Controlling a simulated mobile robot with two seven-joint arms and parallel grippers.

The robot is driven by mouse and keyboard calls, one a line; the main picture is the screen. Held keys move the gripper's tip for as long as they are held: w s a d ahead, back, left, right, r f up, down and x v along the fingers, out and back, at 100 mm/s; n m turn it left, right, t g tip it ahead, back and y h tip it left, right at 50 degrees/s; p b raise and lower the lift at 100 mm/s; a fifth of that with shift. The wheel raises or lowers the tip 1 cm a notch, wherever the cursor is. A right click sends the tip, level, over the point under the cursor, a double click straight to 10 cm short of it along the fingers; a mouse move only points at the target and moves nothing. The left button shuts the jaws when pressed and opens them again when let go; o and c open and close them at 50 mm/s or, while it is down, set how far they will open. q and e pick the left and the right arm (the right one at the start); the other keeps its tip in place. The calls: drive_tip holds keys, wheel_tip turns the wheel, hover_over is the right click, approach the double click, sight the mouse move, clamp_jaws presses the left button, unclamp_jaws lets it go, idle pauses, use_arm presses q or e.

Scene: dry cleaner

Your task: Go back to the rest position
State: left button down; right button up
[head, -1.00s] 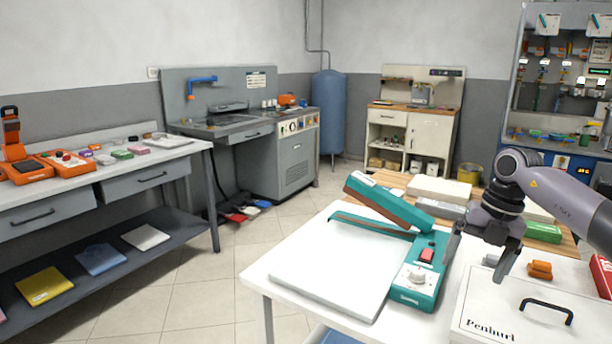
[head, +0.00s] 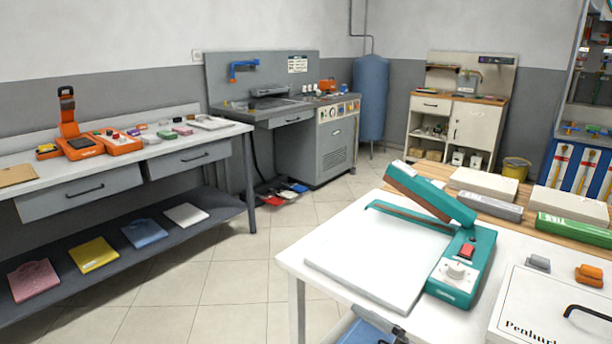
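The white box lettered "Penhurl" (head: 540,300), a grey clip and an orange clip (head: 589,275) lie on the table's right. Long workbench (head: 60,178) at left; tiled floor (head: 230,285) between is clear.

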drive_tip(key=s+d+f+m+h, duration=0.6)
drive_tip(key=s+f+m+h, duration=0.1)
drive_tip(key=s+f+m, duration=0.2)
drive_tip(key=s+d+f+m+h, duration=0.6)
drive_tip(key=s+f+m, duration=0.3)
drive_tip(key=f, duration=0.2)
drive_tip(key=shift+d+m+g+h, duration=0.25)
drive_tip(key=shift+m+g+h, duration=0.15)
drive_tip(key=shift+h, duration=0.3)
